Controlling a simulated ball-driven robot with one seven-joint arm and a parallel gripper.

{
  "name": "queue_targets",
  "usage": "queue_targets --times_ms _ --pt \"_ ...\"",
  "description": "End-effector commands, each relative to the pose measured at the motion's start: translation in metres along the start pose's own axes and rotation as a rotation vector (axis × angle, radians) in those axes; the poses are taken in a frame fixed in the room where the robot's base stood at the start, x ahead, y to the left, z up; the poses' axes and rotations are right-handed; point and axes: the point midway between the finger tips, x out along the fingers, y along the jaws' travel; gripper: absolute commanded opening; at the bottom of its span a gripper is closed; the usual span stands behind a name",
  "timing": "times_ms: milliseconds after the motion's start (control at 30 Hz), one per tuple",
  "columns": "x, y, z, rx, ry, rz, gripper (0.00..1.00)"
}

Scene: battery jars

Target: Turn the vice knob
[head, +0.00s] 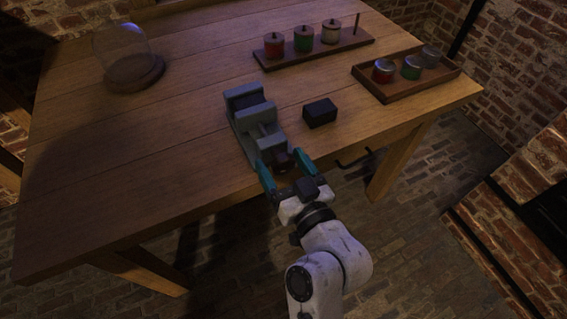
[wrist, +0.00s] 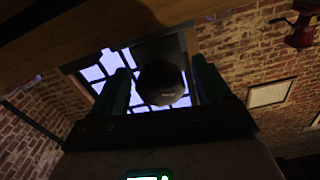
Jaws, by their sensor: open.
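The grey vice (head: 254,118) stands on the wooden table near its front edge. Its dark vice knob (head: 280,160) is at the end facing me. My gripper (head: 285,161) is open, with one teal finger on each side of the knob. In the wrist view, a dark, many-sided round knob (wrist: 161,84) shows between the two fingers of my gripper (wrist: 163,85). Gaps show on both sides of it there. I cannot tell how deep the knob sits between the fingers.
A small black box (head: 319,113) lies right of the vice. A rack (head: 313,55) with several jars and a tray (head: 405,89) of jars stand farther back and right. A glass dome (head: 121,55) stands at the far left.

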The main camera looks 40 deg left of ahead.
Motion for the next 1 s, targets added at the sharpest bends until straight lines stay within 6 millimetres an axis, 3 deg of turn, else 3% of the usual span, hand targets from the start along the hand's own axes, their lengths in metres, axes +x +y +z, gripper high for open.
queue_targets --times_ms 267,700,1000 --pt "-0.010 0.001 0.000 -0.001 0.001 0.003 0.77" --pt "-0.088 0.000 0.001 0.001 -0.001 0.001 0.77" --pt "-0.108 0.000 0.000 -0.001 0.000 0.000 0.77"
